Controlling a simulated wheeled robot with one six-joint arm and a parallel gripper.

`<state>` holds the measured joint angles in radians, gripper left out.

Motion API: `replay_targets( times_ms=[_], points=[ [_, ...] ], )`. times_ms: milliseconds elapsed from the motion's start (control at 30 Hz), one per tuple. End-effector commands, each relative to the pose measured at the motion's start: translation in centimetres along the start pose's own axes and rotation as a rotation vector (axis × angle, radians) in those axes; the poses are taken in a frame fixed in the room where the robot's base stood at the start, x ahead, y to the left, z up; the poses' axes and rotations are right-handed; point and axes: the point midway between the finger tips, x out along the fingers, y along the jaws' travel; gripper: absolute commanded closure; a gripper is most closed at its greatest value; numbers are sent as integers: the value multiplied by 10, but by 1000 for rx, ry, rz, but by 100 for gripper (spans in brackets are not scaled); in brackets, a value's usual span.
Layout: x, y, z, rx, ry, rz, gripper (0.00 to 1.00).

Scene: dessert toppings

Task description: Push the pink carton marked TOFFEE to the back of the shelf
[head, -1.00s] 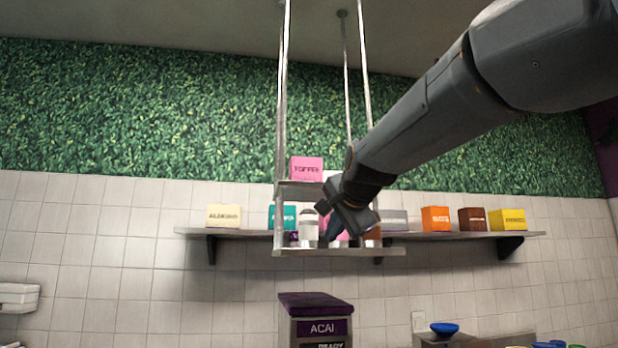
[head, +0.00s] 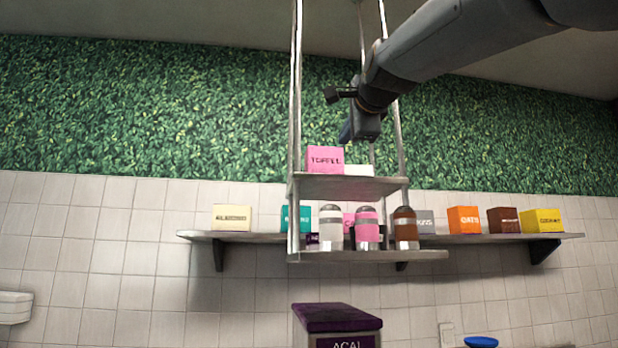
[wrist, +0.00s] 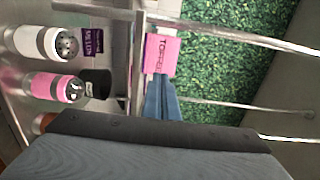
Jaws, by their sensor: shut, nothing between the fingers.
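The pink carton marked TOFFEE (head: 325,160) stands upright on the upper tier of the hanging shelf (head: 375,187), near its left post. In the wrist view the carton (wrist: 161,54) is just beyond my fingertips. My gripper (head: 346,133) is shut and empty, above the upper tier and to the right of the carton in the head view. Its blue fingers show in the wrist view (wrist: 160,80), close to the carton. I cannot tell whether they touch it.
A white item (head: 358,170) lies right of the carton on the upper tier. Shakers stand on the lower tier, including a pink-filled one (head: 367,228). Metal posts (head: 297,100) rise around the tiers. A wall shelf (head: 480,239) behind holds several boxes. Open air lies left of the posts.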

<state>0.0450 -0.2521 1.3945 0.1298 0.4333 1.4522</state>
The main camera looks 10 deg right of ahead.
Motion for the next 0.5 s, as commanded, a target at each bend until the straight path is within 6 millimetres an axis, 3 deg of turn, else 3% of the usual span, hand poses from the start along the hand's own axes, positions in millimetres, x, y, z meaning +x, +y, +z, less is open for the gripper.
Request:
replay_targets(
  times_ms=[233, 500],
  points=[
    [15, -2, 4, 1, -6, 0, 100],
    [66, -3, 10, 1, -16, 2, 100]
  ],
)
